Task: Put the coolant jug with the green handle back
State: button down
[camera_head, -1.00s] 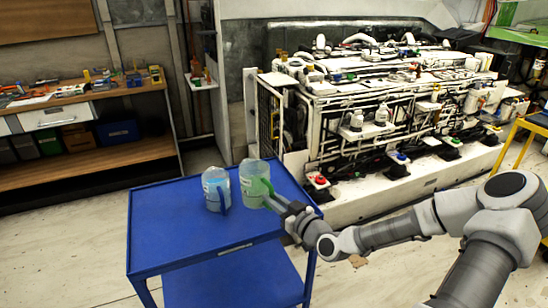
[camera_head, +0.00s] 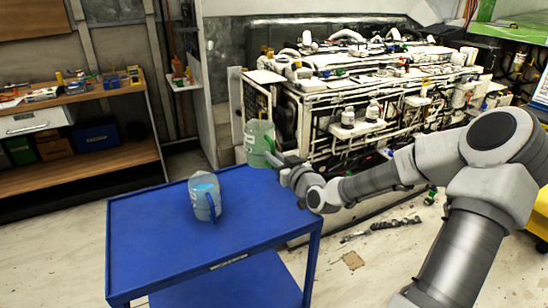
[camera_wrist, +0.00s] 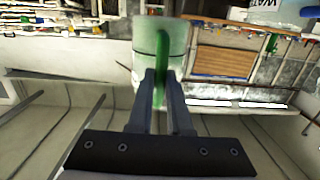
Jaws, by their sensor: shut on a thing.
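The coolant jug with the green handle (camera_head: 259,143) is a pale green, see-through jug held in the air above the back right corner of the blue cart. My gripper (camera_head: 279,163) is shut on its green handle. In the wrist view the jug (camera_wrist: 151,45) stands beyond the fingertips, with the handle between the two fingers of my gripper (camera_wrist: 160,92). Another jug with a blue handle (camera_head: 204,197) stands on the blue cart top (camera_head: 255,215), to the left of and below the held jug.
A large white engine-like machine (camera_head: 350,110) with pipes stands behind the cart. A workbench (camera_head: 90,165) with tools and bins is at the left. Loose dark parts (camera_head: 385,227) lie on the floor right of the cart. Most of the cart top is clear.

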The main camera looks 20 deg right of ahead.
jog(key=shift+b, duration=0.3)
jog(key=shift+f+b, duration=5.55)
jog(key=shift+f, duration=1.1)
jog(key=shift+f, duration=0.3)
jog(key=c, duration=0.8)
grip_release()
jog(key=shift+o, duration=0.2)
jog(key=shift+s, duration=0.1)
jog(key=shift+f, duration=0.1)
